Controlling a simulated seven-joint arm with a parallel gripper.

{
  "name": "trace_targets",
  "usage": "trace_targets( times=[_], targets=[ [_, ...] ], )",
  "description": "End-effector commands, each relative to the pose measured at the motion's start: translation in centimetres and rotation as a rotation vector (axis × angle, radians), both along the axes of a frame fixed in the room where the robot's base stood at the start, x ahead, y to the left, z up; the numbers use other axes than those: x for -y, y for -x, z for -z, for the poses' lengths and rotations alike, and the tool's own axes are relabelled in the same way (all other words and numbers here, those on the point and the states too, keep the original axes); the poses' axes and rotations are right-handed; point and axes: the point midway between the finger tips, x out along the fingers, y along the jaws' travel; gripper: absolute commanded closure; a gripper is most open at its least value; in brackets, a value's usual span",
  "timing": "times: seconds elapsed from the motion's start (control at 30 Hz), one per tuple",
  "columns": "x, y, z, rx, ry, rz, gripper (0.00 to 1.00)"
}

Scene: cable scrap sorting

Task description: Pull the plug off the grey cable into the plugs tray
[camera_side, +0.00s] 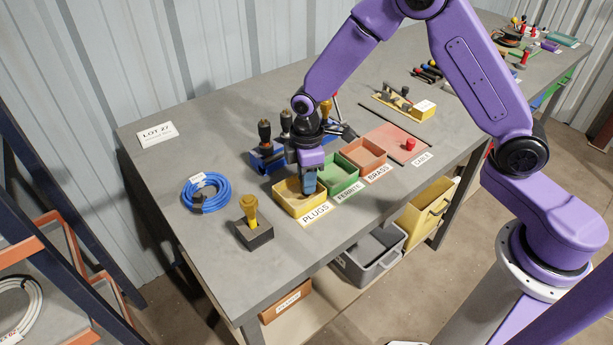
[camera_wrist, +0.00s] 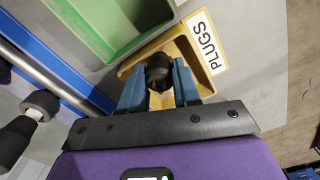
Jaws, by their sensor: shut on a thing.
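My gripper (camera_side: 309,186) is pointed down at the yellow plugs tray (camera_side: 292,207), with its blue fingers over or inside the tray. In the wrist view the fingers (camera_wrist: 159,85) are shut on a dark, round-ended plug (camera_wrist: 158,67). The yellow tray (camera_wrist: 206,77) lies behind the plug, next to its PLUGS label (camera_wrist: 204,42). I cannot tell whether the plug touches the tray floor. No cable shows coming from the plug. I cannot make out the grey cable in either view.
The green ferrite tray (camera_side: 340,189) and brass tray (camera_side: 366,150) stand to the right. A blue fixture with black handles (camera_side: 264,131) is just behind my gripper. A blue cable coil (camera_side: 207,191) and a yellow-handled tool in a dark block (camera_side: 252,211) stand left.

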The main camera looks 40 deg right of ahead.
Motion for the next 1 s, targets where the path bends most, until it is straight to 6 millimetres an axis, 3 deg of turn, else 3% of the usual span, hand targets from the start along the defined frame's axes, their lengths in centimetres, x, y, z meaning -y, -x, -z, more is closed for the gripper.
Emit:
trace_targets(
  times=[1.0],
  targets=[
    [0.0, 0.0, 1.2, 0.000, 0.000, 0.000, 1.00]
  ],
)
